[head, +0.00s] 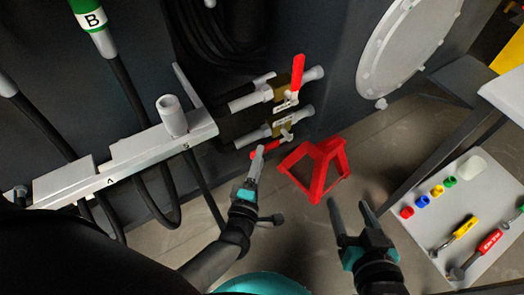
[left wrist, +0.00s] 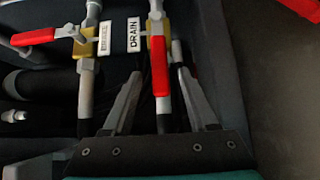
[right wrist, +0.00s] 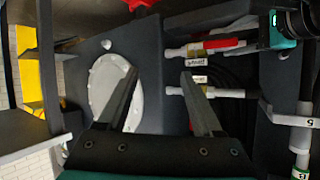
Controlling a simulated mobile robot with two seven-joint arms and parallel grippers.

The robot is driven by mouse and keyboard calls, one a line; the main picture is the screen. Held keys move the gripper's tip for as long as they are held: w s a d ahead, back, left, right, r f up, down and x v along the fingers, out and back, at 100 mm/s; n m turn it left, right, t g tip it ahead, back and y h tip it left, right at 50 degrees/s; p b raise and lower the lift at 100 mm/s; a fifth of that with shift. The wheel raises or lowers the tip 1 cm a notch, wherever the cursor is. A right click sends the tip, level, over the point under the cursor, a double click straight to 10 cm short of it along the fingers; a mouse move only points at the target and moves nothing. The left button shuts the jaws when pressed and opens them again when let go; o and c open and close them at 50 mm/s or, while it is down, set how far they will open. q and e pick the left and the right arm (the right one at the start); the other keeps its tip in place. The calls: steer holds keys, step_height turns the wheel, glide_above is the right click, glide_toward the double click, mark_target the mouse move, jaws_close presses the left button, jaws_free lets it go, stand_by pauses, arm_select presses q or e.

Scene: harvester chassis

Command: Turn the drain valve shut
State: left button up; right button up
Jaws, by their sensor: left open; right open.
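The drain valve (head: 279,130) is the lower of two brass valves in the head view. Its red lever (left wrist: 159,66) lies along its pipe in the left wrist view, beside the DRAIN label (left wrist: 133,34). My left gripper (head: 257,165) is open at the lever; in the left wrist view its fingers (left wrist: 160,90) stand on either side of the lever, and contact cannot be told. The lever also shows in the right wrist view (right wrist: 224,43). My right gripper (head: 350,213) is open and empty, apart from the valves, below the red stand.
A second valve, its red lever (head: 298,72) crosswise to its pipe, sits just above. A red stand (head: 318,170) is right of the drain valve. A grey rail (head: 130,155) with hoses is at left. A tray (head: 457,200) with coloured caps and tools is at right.

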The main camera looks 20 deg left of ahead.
mark_target(272, 146)
arm_select(q)
steer(key=shift+w+a+b, duration=0.2)
steer(key=shift+w+b, duration=0.25)
steer(key=shift+w, duration=1.35)
arm_select(e)
steer(key=shift+a+r+t+y, duration=0.55)
steer(key=shift+a+t, duration=0.3)
steer(key=shift+t, duration=0.25)
arm_select(q)
jaws_close()
